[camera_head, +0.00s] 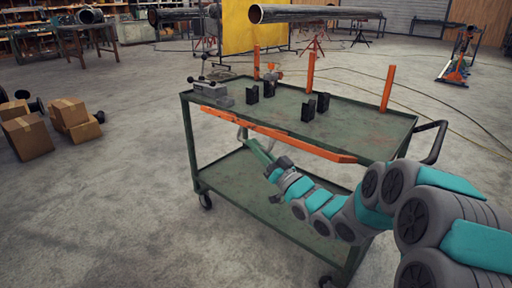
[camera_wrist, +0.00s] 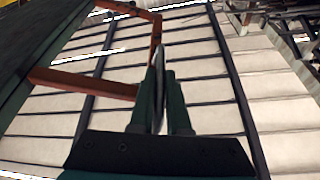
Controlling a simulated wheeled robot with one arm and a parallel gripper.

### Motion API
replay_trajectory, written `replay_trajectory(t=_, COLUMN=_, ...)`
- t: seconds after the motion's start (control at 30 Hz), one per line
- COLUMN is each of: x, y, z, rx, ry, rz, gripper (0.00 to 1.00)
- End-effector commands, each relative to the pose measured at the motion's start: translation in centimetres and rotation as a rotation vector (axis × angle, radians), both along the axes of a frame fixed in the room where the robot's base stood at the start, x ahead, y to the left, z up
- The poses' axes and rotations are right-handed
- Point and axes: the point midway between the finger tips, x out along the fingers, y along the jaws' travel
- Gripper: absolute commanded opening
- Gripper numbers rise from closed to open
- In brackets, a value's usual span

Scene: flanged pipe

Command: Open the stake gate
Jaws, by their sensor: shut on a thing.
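The stake gate (camera_head: 275,133) shows in the head view as an orange bar along the near long side of the green cart (camera_head: 350,125), just below its top edge. Orange bars of it (camera_wrist: 85,83) also show in the wrist view, left of and above the fingers. My gripper (camera_head: 247,143) reaches up from below the bar, beside the cart's near side. A thin curved grey piece (camera_head: 242,128) rises from it towards the bar. In the wrist view my gripper (camera_wrist: 164,75) is shut on a thin pale metal piece (camera_wrist: 160,85), mostly hidden between the fingers.
Three orange uprights (camera_head: 310,72) stand at the cart's far side. Black blocks (camera_head: 309,110) and a grey clamp-like tool (camera_head: 213,92) sit on the top. Cardboard boxes (camera_head: 70,114) lie at left. A large pipe (camera_head: 315,13) is behind.

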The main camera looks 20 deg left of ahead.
Motion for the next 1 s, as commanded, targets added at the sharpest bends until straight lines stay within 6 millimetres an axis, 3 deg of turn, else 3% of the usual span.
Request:
replay_trajectory(t=0.07, x=0.0, y=0.0, z=0.0, rx=0.0, ry=0.0, rz=0.0, gripper=0.0)
replay_trajectory(t=0.1, x=0.0, y=0.0, z=0.0, rx=0.0, ry=0.0, rz=0.0, gripper=0.19)
replay_trajectory(t=0.33, x=0.0, y=0.0, z=0.0, rx=0.0, ry=-0.001, rz=0.0, gripper=0.45)
replay_trajectory(t=0.73, x=-0.1, y=-0.5, z=-0.2, rx=-0.001, ry=-0.001, rz=-0.003, gripper=0.45)
replay_trajectory(t=1.0, x=-1.8, y=-3.4, z=-1.7, rx=-0.002, ry=0.001, rz=-0.002, gripper=0.45)
